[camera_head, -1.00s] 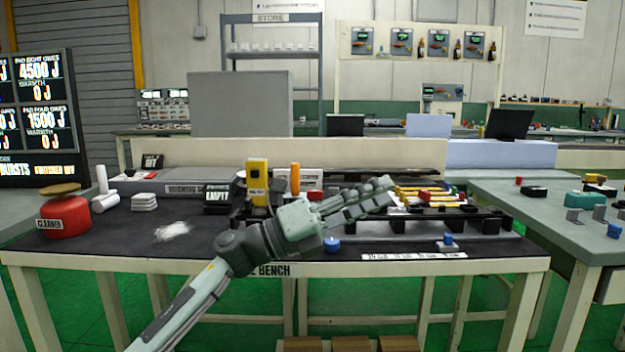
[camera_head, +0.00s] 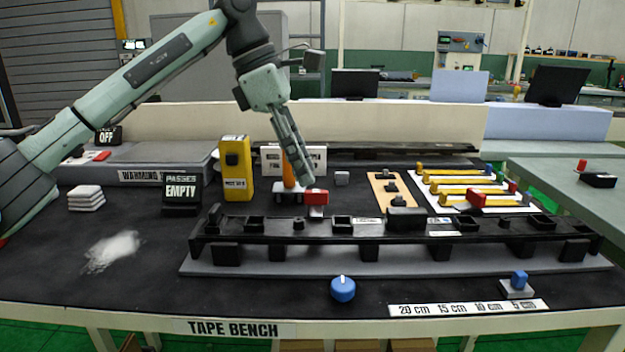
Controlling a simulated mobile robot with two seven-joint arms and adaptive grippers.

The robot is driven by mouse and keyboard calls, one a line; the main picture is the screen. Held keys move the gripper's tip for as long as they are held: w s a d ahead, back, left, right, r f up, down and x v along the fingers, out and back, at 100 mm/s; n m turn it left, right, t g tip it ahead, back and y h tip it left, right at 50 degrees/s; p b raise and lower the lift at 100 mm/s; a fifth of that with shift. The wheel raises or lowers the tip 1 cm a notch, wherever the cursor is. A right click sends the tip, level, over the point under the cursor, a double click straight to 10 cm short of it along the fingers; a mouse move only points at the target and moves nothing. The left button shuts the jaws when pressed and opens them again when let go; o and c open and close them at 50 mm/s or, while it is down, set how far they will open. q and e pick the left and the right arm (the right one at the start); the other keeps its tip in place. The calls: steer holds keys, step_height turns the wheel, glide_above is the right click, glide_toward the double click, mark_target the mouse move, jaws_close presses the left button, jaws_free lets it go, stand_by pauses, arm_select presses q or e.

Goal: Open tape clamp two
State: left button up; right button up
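My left gripper (camera_head: 303,184) points down over the back left of a long black rail fixture (camera_head: 375,229) on the tape bench. Its fingers look close together, but the angle hides any gap between them. The fingertips are at a red-topped clamp block (camera_head: 316,197) behind the rail; I cannot tell whether they touch it. A second red block (camera_head: 476,198) sits further right by the yellow strips. No readable number shows which is tape clamp two. My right gripper is out of view.
An orange post (camera_head: 289,172) and a yellow box (camera_head: 236,168) stand close left of the gripper. A blue knob (camera_head: 343,289) and a small blue-topped block (camera_head: 518,284) are at the front. A wooden plate (camera_head: 391,192) lies right of the gripper.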

mark_target(315, 191)
arm_select(q)
steer(key=x, duration=0.4)
steer(key=shift+d+f, duration=0.1)
steer(key=shift+c, duration=0.7)
steer(key=c, duration=0.5)
jaws_close()
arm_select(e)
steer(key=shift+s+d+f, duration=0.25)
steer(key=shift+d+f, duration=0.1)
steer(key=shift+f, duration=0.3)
